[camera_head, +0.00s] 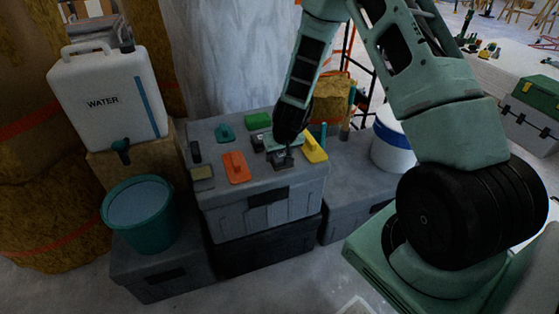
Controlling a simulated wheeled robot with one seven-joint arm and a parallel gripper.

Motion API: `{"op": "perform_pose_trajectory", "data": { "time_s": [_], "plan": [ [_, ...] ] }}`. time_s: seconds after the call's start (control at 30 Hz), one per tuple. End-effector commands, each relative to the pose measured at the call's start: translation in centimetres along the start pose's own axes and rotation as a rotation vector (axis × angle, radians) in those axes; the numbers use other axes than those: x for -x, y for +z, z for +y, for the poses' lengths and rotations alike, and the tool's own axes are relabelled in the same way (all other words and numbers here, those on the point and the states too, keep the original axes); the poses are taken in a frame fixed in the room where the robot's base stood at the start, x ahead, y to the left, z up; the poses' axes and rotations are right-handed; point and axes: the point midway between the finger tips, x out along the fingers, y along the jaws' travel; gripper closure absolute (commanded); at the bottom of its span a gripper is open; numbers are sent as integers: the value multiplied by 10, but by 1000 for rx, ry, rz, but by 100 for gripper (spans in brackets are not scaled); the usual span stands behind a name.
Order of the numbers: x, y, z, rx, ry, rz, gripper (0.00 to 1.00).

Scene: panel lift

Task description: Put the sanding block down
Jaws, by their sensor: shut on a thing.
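My gripper (285,153) points down over the right part of the grey toolbox lid (255,192). It is shut on the sanding block, which is small and mostly hidden by the fingers and wrist. It is low over the lid; I cannot tell whether the block touches it. A yellow float (315,149) lies just right of my gripper, and a small dark item (258,142) lies to its left.
An orange float (236,167), a green block (259,121), a teal tool (225,132), a black item (195,151) and a tan sponge (202,173) lie on the lid. A water canister (105,98) and teal bucket (140,216) stand left, a white-blue bucket (392,145) right. The lid's front centre is bare.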

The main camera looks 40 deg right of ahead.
Motion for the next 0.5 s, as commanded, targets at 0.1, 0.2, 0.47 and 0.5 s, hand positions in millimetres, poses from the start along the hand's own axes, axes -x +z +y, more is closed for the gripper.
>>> {"op": "perform_pose_trajectory", "data": {
  "time_s": [0.1,0.2,0.47,0.5],
  "plan": [
    [-18,8,0,-1,0,-3,63],
    [-22,9,0,0,0,0,63],
    [-23,10,0,1,0,0,63],
    [-24,10,0,1,0,0,63]
  ]
}}
